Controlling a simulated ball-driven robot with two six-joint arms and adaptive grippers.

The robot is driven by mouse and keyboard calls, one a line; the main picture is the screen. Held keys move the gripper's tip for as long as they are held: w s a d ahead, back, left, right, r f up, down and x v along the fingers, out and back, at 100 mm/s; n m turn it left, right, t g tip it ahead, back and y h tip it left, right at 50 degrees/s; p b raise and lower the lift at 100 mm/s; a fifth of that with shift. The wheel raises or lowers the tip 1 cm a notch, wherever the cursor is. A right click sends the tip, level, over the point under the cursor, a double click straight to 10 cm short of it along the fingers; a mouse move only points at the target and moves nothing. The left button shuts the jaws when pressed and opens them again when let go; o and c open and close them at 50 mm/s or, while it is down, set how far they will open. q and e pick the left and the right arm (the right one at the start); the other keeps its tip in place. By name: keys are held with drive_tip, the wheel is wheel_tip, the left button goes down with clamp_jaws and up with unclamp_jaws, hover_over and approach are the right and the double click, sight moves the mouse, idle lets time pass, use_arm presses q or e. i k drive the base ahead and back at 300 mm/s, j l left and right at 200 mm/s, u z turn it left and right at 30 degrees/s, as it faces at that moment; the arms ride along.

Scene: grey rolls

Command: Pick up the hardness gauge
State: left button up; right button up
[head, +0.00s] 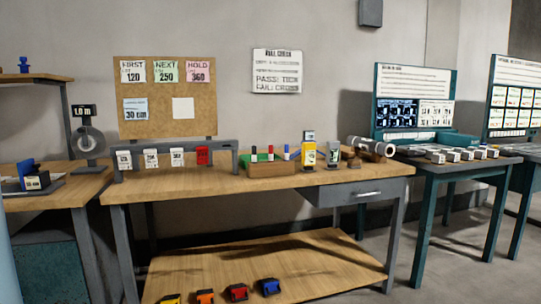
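No object is clearly labelled as the hardness gauge. Two small upright devices stand side by side near the right part of the wooden workbench (270,184). One is a taller yellow and dark device (309,156). The other is a shorter grey device with a pale, yellowish face (334,155). Either could be the gauge; they are too small to tell. Neither of my grippers shows in the head view.
A wooden block with markers (270,169) stands left of the devices, and grey rolls (370,147) lie to their right. A cork board (165,97) rises behind. Several coloured items, one blue (270,287), sit on the lower shelf. A green table (455,168) stands right; floor shows between.

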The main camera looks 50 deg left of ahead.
sight(332, 153)
drive_tip(key=u, duration=1.3)
drive_tip(key=z, duration=3.6)
drive_tip(key=u, duration=3.6)
drive_tip(key=i+j+u, duration=0.1)
drive_tip(key=i+j, duration=0.15)
drive_tip(key=i, duration=0.3)
drive_tip(key=i+j+u, duration=0.1)
drive_tip(key=i, duration=0.5)
drive_tip(key=i+j+u, duration=0.1)
drive_tip(key=i+j, duration=0.15)
drive_tip(key=i, duration=0.35)
